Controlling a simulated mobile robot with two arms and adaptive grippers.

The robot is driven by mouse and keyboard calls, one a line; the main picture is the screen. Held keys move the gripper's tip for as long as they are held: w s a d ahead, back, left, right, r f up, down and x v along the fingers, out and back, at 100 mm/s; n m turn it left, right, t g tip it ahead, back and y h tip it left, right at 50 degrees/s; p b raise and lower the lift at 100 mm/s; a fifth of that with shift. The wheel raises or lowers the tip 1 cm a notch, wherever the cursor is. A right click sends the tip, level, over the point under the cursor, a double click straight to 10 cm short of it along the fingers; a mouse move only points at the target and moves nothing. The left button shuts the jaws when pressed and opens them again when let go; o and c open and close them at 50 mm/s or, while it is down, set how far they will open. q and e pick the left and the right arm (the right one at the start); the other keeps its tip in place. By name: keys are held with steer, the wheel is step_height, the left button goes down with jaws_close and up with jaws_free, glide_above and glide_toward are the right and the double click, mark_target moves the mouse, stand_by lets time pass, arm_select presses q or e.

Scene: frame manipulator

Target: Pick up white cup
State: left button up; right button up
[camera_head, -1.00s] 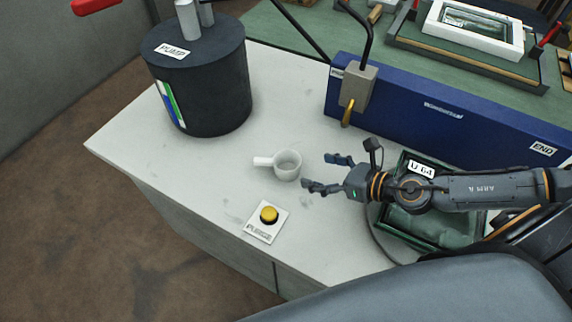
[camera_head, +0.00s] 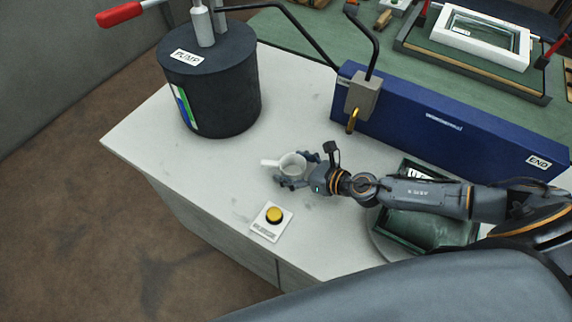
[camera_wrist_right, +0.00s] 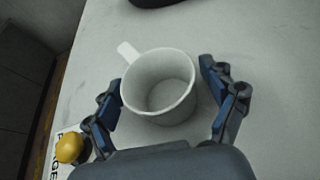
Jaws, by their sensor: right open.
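The white cup (camera_head: 292,164) stands upright on the light grey worktop, its handle pointing left in the head view. In the right wrist view the cup (camera_wrist_right: 158,88) is empty, with its handle toward the upper left. My right gripper (camera_head: 297,169) is open around the cup, one finger on each side. In the right wrist view the gripper's fingers (camera_wrist_right: 164,98) flank the cup; the left one is very close to its wall, and a narrow gap shows at the right one. I cannot tell whether either touches. My left gripper is not in view.
A yellow button on a white plate (camera_head: 272,217) lies in front of the cup. A dark pump cylinder (camera_head: 215,85) stands behind it to the left. A blue box (camera_head: 440,118) with a brass spout is behind right. A green-lined tray (camera_head: 410,228) lies under my right arm.

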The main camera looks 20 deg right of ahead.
steer(key=shift+x, duration=1.05)
steer(key=shift+c, duration=0.2)
steer(key=c, duration=1.3)
steer(key=shift+r, duration=0.1)
steer(key=shift+c, duration=0.2)
